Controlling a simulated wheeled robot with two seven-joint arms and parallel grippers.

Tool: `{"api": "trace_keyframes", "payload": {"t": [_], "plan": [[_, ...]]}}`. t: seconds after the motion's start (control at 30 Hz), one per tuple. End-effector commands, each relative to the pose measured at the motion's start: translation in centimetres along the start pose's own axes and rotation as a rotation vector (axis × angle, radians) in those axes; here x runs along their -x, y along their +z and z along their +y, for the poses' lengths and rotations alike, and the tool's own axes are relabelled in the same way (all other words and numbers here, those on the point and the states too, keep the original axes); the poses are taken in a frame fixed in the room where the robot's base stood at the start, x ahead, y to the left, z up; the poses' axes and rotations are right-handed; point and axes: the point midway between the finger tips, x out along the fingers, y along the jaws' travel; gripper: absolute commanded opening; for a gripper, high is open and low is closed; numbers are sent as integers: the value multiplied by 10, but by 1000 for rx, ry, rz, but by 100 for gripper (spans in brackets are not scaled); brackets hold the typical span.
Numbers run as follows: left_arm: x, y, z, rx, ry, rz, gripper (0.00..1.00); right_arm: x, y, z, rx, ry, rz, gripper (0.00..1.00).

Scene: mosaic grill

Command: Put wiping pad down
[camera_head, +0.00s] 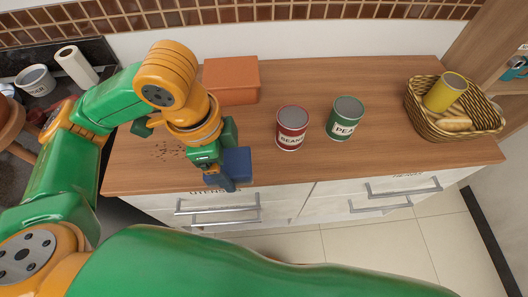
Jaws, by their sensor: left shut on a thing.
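My left gripper (217,178) is shut on the wiping pad (237,163), a small dark blue block. Gripper and pad are at the front edge of the wooden counter (310,165), left of its middle. I cannot tell whether the pad touches the counter top. Part of the pad is hidden by the gripper. My right gripper is not in view.
Dark crumbs (167,151) lie left of the gripper. An orange box (232,82) stands behind it. A red beans can (292,127) and a green peas can (345,119) stand to the right. A wicker basket (425,122) holds a yellow can (445,92).

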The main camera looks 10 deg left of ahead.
Motion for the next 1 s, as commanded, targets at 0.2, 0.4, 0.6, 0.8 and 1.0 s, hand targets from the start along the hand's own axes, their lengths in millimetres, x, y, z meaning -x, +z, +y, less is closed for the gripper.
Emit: {"api": "trace_keyframes", "payload": {"t": [0.2,0.4,0.6,0.8,1.0], "plan": [[-37,-15,-68,9,7,-2,32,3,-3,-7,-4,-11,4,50],[-80,-18,-100,4,4,0,32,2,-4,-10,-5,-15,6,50],[-110,-15,-109,1,4,-2,32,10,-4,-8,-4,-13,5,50],[-122,-14,-110,0,-1,0,32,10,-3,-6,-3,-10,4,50],[-124,-14,-109,0,0,1,32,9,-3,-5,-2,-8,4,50]]}}
